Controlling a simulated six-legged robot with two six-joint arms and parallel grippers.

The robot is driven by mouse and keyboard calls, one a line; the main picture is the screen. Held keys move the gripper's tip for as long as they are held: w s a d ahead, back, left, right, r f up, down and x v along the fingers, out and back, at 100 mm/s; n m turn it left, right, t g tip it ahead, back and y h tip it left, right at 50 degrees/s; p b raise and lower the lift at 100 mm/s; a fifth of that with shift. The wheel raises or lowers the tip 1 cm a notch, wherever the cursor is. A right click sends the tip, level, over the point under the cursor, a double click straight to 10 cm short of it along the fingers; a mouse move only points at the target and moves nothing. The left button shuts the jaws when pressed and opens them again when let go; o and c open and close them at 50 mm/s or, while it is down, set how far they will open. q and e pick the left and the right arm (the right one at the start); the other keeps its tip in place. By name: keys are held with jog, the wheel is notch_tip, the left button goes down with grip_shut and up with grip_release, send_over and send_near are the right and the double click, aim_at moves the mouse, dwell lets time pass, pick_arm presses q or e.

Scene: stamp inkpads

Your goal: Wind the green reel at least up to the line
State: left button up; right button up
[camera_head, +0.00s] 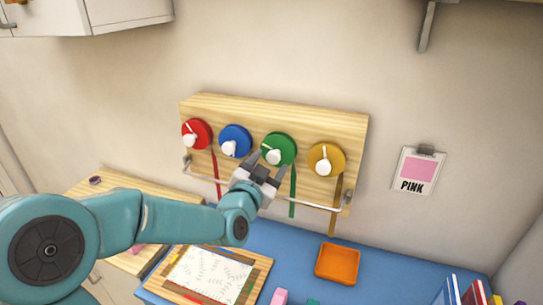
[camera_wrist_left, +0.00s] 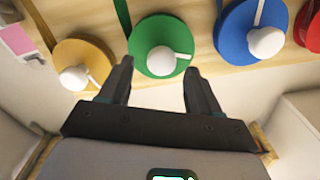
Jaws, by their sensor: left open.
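The green reel (camera_head: 279,149) is mounted on a wooden board on the wall, between the blue and yellow reels. It has a white knob (camera_head: 273,157) and a white line on its face. A green ribbon (camera_head: 293,190) hangs from it past the metal bar. My left gripper (camera_head: 262,166) is just in front of and below the green reel. In the left wrist view the left gripper (camera_wrist_left: 158,80) is open and empty, its fingers either side of the lower part of the green reel (camera_wrist_left: 160,35) and its knob (camera_wrist_left: 161,60). My right gripper is not in view.
Red (camera_head: 197,134), blue (camera_head: 235,141) and yellow (camera_head: 326,159) reels share the board. A metal bar (camera_head: 310,204) runs below them. An orange tray (camera_head: 337,263) and a framed paper (camera_head: 208,275) lie on the blue table below. A PINK card (camera_head: 418,170) hangs at right.

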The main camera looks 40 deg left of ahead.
pick_arm(q)
jog(key=shift+w+a, duration=0.2)
jog(key=shift+w, duration=0.35)
jog(key=shift+w+a, duration=0.1)
jog(key=shift+a, duration=0.05)
jog(key=shift+w, duration=0.1)
